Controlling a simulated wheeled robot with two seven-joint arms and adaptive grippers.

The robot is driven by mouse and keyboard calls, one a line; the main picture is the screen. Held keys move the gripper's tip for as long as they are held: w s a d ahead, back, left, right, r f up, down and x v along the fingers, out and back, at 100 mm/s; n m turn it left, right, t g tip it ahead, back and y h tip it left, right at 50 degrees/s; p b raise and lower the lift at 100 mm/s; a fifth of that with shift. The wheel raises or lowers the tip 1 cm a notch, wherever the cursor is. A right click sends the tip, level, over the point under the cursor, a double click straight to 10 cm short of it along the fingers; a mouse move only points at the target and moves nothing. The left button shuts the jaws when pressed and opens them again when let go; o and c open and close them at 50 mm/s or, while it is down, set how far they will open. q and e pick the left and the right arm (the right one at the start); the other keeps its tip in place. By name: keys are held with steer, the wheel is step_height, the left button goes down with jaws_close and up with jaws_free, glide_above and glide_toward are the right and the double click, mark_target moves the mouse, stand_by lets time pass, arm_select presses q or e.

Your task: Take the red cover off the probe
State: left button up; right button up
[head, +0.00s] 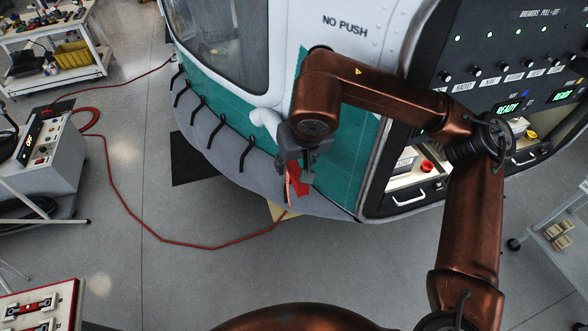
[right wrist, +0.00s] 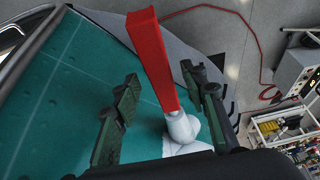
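The red cover (head: 298,182) hangs beside the teal lower nose of the helicopter in the head view, partly hidden by my right gripper. In the right wrist view the cover (right wrist: 152,58) is a long red sleeve, with the white probe (right wrist: 182,128) showing at its lower end. The probe (head: 266,120) also shows in the head view, joined to the nose. My right gripper (head: 301,166) is at the cover. In the wrist view its fingers (right wrist: 160,84) are spread, one each side of the cover, with gaps showing. My left gripper is out of view.
The helicopter hull (head: 345,140) is close behind my right gripper. A breaker panel (head: 500,70) stands at right. A red cable (head: 115,190) crosses the floor from a grey power unit (head: 50,150). Open floor (head: 190,270) lies in front and left.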

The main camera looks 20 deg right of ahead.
steer(key=shift+c, duration=0.5)
jaws_close()
steer(key=shift+r, duration=0.2)
